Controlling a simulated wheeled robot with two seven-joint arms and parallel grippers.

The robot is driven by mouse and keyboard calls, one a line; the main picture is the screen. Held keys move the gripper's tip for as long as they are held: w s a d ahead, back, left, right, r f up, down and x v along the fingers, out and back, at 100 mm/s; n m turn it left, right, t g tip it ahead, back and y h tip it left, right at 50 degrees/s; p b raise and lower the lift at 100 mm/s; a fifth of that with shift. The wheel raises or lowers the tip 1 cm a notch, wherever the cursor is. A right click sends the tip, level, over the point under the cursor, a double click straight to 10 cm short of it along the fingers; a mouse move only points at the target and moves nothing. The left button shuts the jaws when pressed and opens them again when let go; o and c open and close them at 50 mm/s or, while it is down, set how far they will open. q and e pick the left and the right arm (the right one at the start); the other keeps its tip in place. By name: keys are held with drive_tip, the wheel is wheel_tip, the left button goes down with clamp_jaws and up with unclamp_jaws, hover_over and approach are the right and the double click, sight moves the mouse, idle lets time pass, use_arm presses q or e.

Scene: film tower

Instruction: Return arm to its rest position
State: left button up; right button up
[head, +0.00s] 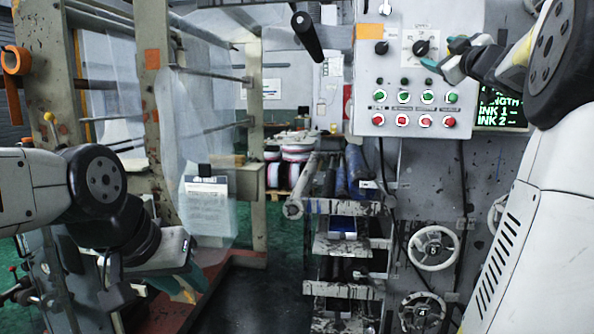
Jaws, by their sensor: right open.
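My left arm (40,185) comes in from the left edge and bends downward. Its gripper (188,285) hangs low at the left, over the reddish base of the machine frame; its teal and yellow fingers are partly hidden by the wrist, so I cannot tell how far apart they are. My right arm (545,175) rises along the right edge and reaches back to the left. Its gripper (442,58) is open and empty, in front of the upper right of the grey control panel (395,75). I cannot tell whether its fingertips touch the panel.
The panel carries green and red buttons and black knobs, with a green-text screen (502,108) at its right. White handwheels (433,248) sit below. A metal frame (155,120) with clear film stands at the left. A rack (345,208) holding rollers stands in the middle.

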drive_tip(key=s+a+f+m+g+y, duration=0.1)
drive_tip(key=s+a+f+m+g, duration=0.1)
drive_tip(key=s+a+f+g, duration=0.3)
drive_tip(key=s+a+f+m+g, duration=0.3)
drive_tip(key=s+a+f+g, duration=0.2)
drive_tip(key=s+a+f, duration=0.8)
drive_tip(key=s+a+f+m+g+y, duration=0.1)
drive_tip(key=s+a+f+g, duration=0.3)
drive_tip(key=s+a+f, duration=0.6)
wheel_tip(320, 180, down, 12)
drive_tip(key=shift+r+m+g+y, duration=0.1)
drive_tip(key=shift+m+g+y, duration=0.25)
drive_tip(key=shift+m, duration=0.55)
drive_tip(key=shift+c, duration=0.2)
